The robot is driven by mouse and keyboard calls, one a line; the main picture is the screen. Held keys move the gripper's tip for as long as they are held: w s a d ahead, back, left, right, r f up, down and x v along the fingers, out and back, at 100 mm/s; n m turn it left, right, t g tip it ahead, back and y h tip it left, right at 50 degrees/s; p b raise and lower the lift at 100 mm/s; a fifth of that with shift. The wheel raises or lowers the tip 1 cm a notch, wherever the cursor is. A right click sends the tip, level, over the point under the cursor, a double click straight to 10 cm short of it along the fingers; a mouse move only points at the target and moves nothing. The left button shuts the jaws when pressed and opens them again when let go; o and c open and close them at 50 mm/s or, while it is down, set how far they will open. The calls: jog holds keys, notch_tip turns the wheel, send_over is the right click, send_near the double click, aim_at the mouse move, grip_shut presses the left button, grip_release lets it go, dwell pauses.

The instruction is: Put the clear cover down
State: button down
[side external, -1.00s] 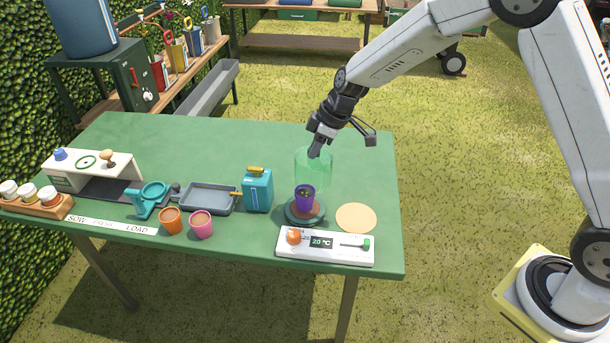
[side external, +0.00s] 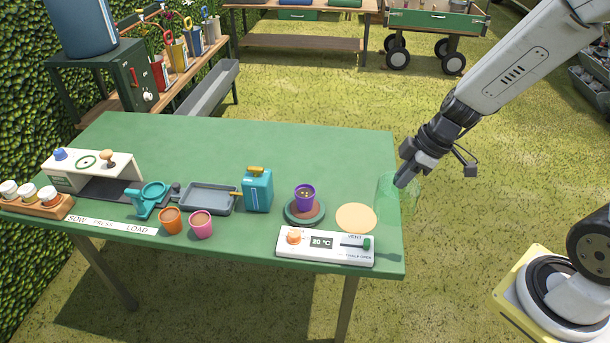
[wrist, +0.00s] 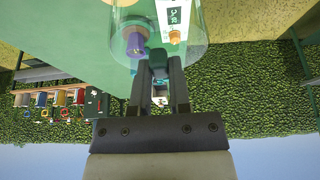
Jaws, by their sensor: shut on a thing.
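The clear cover (side external: 388,198) is a see-through greenish dome at the right edge of the green table. My gripper (side external: 402,181) is shut on its top and holds it upright. The cover's lower edge is near the table's right edge, and I cannot tell whether it touches. In the wrist view the cover (wrist: 196,52) spreads out in front of my fingers (wrist: 159,84). The purple pot (side external: 305,194) stands uncovered on the round dark-green base (side external: 290,213). A flat round tan disc (side external: 356,218) lies on the table just left of the cover.
A white control panel (side external: 326,246) reading 20 °C sits at the front edge. A teal can (side external: 257,190), a grey tray (side external: 208,198) and orange (side external: 170,220) and pink (side external: 201,224) pots stand further left. The back of the table is clear.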

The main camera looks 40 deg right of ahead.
aim_at(409, 192)
jog(key=shift+s+d+f, duration=0.1)
jog(key=shift+s+d, duration=0.1)
jog(key=shift+s, duration=1.35)
jog(key=shift+w, duration=0.15)
jog(key=w+f, duration=0.9)
jog(key=w, duration=0.4)
jog(key=shift+d+f, duration=0.2)
jog(key=shift+d, duration=0.1)
jog(key=shift+w, duration=0.15)
jog(key=shift+w+f, duration=0.15)
jog(key=shift+f, duration=0.75)
jog(key=shift+w+f, duration=0.1)
jog(key=shift+f, duration=0.8)
jog(key=shift+f, duration=0.1)
